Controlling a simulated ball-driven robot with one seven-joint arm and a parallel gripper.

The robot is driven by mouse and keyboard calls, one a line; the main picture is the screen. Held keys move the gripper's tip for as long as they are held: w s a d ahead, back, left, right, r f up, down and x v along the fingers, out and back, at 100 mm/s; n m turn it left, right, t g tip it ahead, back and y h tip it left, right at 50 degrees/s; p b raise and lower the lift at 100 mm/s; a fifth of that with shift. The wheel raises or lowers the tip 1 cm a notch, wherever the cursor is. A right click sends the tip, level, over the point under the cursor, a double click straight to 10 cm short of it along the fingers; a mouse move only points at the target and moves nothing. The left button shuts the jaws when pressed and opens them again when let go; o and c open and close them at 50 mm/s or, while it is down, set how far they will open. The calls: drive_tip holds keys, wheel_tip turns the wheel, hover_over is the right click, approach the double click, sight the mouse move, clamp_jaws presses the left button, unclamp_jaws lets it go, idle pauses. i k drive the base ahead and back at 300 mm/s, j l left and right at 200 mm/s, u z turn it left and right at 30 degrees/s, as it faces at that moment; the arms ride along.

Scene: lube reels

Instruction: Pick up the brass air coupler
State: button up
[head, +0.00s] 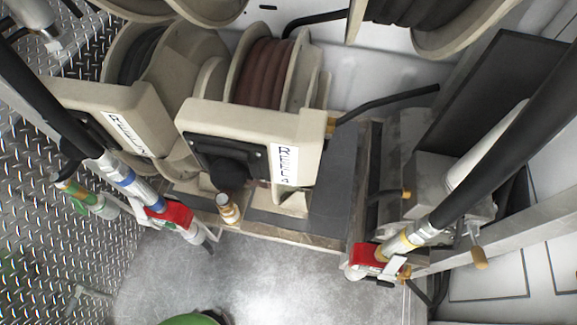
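The brass air coupler (229,209) appears to be the small brass-and-silver fitting below the black ball stop of the middle reel. It hangs in front of the reel shelf's front edge, with its end pointing down. Its upper end meets the black ball (226,174). Nothing holds it. My gripper is not in view.
Beige hose reels (255,120) stand behind the coupler. A red-handled nozzle (172,214) hangs close to its left. Another red nozzle (372,257) hangs at right on a thick black hose. A green rounded object (193,318) shows at the bottom edge. The grey floor (270,275) is mostly clear.

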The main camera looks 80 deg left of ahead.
sight(230, 213)
drive_tip(key=k+l+u, duration=0.1)
drive_tip(key=l, duration=0.25)
drive_tip(key=k+l+u, duration=0.15)
drive_tip(key=l, duration=0.2)
drive_tip(key=k+l+u, duration=0.1)
drive_tip(key=l, duration=0.25)
drive_tip(key=u, duration=1.55)
